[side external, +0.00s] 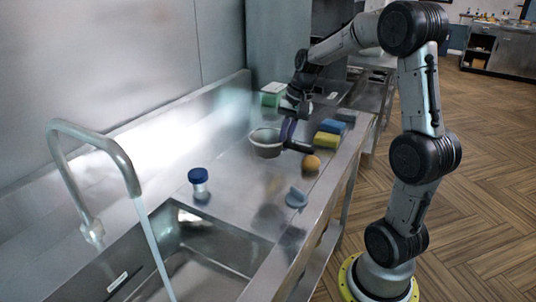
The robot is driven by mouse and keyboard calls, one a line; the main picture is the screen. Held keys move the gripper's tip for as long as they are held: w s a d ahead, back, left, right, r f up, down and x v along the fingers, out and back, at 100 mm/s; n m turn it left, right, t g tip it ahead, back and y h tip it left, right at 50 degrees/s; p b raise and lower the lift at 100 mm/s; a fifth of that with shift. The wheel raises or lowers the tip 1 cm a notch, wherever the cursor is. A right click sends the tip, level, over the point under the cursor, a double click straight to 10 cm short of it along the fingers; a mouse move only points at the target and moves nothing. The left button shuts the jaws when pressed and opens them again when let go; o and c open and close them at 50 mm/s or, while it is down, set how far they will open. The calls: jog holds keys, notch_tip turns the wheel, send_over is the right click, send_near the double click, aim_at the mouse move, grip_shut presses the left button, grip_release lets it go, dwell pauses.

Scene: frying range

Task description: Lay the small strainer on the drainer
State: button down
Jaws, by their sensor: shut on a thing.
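A small grey bowl-shaped thing with a dark handle, seemingly the small strainer (266,149), is at the middle of the steel counter, just below and left of my gripper (289,112). My gripper points down and is shut, with a purple-blue upright piece below its fingers beside the bowl. The grip is too small to make out exactly, and I cannot tell whether the bowl touches the counter. I cannot identify the drainer with certainty; a dark flat tray-like thing (336,88) lies behind my gripper at the far end.
A yellow sponge (326,140), a blue block (332,126) and an orange ball-like thing (311,163) lie to the right. A blue-capped jar (199,184) and a grey-blue piece (297,197) stand nearer the sink (205,245). The tap (100,150) is running. A green box (272,92) is behind.

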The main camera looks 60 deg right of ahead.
aim_at(278, 132)
jog(key=w, duration=0.1)
jog(key=w+d+f, duration=0.2)
jog(key=shift+w, duration=0.3)
jog(key=w+f, duration=0.1)
jog(key=w+d+f, duration=0.1)
jog(key=f, duration=0.1)
jog(key=w+d+f, duration=0.1)
jog(key=f, duration=0.1)
jog(key=shift+w, duration=0.35)
jog(key=shift+s+d+x, duration=0.1)
jog(key=shift+d+x, duration=0.05)
jog(key=shift+x, duration=0.75)
jog(key=shift+s+d+x, duration=0.1)
jog(key=shift+d+x, duration=0.1)
jog(key=shift+x, duration=0.7)
jog(key=shift+f, duration=0.2)
jog(key=c, duration=1)
grip_release()
jog(key=shift+c, duration=0.2)
